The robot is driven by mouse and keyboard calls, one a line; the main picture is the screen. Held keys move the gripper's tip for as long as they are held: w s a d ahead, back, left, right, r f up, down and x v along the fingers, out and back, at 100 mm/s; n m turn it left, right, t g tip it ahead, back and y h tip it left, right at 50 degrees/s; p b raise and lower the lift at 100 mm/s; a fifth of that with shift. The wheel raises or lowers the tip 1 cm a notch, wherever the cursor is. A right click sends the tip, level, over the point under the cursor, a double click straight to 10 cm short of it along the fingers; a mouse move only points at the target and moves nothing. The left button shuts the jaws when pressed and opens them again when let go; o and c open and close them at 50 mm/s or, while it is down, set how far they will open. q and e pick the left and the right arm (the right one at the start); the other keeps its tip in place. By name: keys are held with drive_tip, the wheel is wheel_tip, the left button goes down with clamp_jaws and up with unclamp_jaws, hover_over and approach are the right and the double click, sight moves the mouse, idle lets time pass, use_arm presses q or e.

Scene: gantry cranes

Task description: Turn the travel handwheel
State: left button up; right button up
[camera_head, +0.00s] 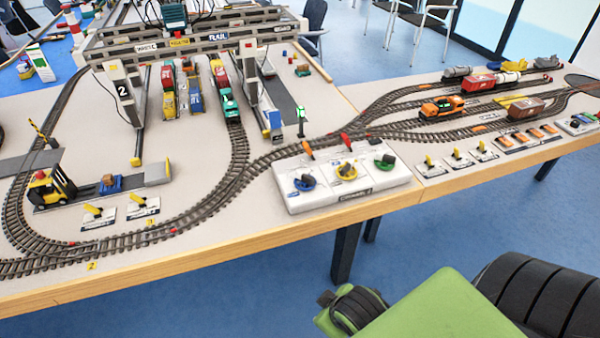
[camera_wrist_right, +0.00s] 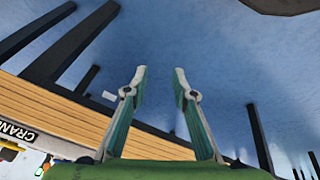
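A white control box (camera_head: 395,183) sits near the front edge of the table and carries three small handwheels: a blue one (camera_head: 304,183), a yellow one (camera_head: 346,171) and a green one (camera_head: 385,161). Their labels are too small to read, so I cannot tell which is the travel handwheel. An orange lever and a red lever stand at the back of the box. My right gripper (camera_wrist_right: 160,72) is open and empty in the right wrist view, with floor and table legs beyond its fingers. It is away from the handwheels. My left gripper is not in view.
The gantry crane (camera_head: 190,45) spans the tracks behind the box. A yellow forklift (camera_head: 50,187) and small yellow levers stand to the left. More levers (camera_head: 455,158) and several wagons stand to the right. The wooden table edge (camera_head: 230,245) runs in front; open floor lies before it.

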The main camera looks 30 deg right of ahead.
drive_tip(key=w+d+r+n+t+h, duration=0.3)
drive_tip(key=w+d+r+n, duration=0.25)
drive_tip(key=d, duration=0.45)
drive_tip(key=n+t+y, duration=0.5)
drive_tip(key=n+y, duration=0.4)
drive_tip(key=n, duration=2.3)
approach(302, 173)
drive_tip(key=shift+m+b+x, duration=0.25)
drive_tip(key=shift+b+x, duration=1.05)
drive_tip(key=shift+b, duration=0.1)
drive_tip(key=shift+w+a, duration=0.1)
drive_tip(key=shift+w, duration=0.05)
drive_tip(key=shift+p+x, duration=0.3)
drive_tip(key=shift+x, duration=0.85)
drive_tip(key=shift+p+x, duration=0.45)
drive_tip(key=shift+x, duration=0.3)
use_arm(q)
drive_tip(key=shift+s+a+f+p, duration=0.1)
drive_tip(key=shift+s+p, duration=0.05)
drive_tip(key=shift+p, duration=0.4)
use_arm(e)
drive_tip(key=shift+x, duration=2.05)
